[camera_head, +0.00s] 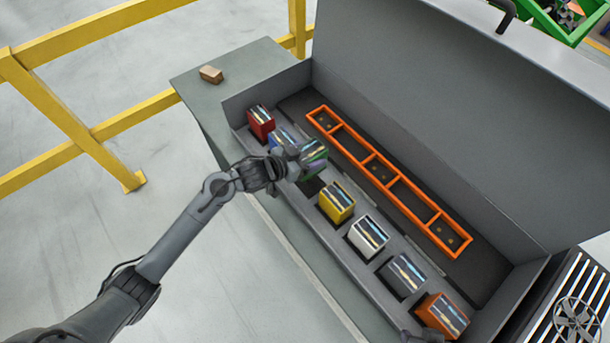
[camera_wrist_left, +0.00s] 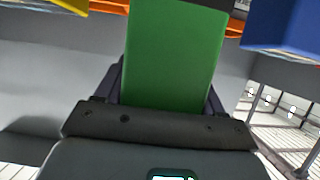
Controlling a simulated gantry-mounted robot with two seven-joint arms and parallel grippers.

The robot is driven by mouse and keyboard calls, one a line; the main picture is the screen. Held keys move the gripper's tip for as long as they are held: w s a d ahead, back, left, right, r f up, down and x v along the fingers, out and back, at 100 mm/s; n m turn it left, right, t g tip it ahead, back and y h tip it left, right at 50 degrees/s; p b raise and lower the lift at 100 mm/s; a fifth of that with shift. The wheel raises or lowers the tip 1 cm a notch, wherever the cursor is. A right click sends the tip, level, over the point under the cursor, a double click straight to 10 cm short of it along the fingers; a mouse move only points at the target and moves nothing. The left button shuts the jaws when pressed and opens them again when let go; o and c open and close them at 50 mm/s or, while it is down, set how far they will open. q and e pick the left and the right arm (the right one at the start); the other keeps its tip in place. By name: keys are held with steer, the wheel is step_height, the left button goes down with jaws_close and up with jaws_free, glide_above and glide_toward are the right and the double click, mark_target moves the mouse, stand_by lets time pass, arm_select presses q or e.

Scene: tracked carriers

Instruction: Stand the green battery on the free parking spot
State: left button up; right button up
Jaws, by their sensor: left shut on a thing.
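The green battery (camera_head: 314,155) is in the jaws of my left gripper (camera_head: 293,166), above the row of batteries between the blue and yellow ones. It fills the middle of the left wrist view (camera_wrist_left: 176,60), upright between the fingers. A dark bare spot (camera_head: 313,187) shows in the row just below it, partly hidden by the gripper. I cannot tell how high the battery is above the ledge. A dark part at the bottom edge by the orange battery may be my right gripper; its jaws do not show.
A red (camera_head: 261,122) and a blue battery (camera_head: 281,138) stand on one side; yellow (camera_head: 337,201), white (camera_head: 368,236), dark grey (camera_head: 403,276) and orange (camera_head: 441,315) ones on the other. Behind lies an orange divided frame (camera_head: 408,210). A brown block (camera_head: 211,74) lies on the grey bench.

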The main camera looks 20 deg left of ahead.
arm_select(q)
steer(key=shift+w+a+f, duration=0.1)
steer(key=shift+a+f, duration=0.1)
steer(key=shift+f, duration=0.95)
steer(key=shift+d+f, duration=0.1)
steer(key=shift+f, duration=0.45)
steer(key=shift+f+b, duration=0.55)
steer(key=shift+f, duration=1.3)
steer(key=shift+f, duration=0.1)
steer(key=o, duration=1.3)
steer(key=shift+f, duration=0.2)
steer(key=o, duration=0.4)
steer(key=shift+o, duration=0.2)
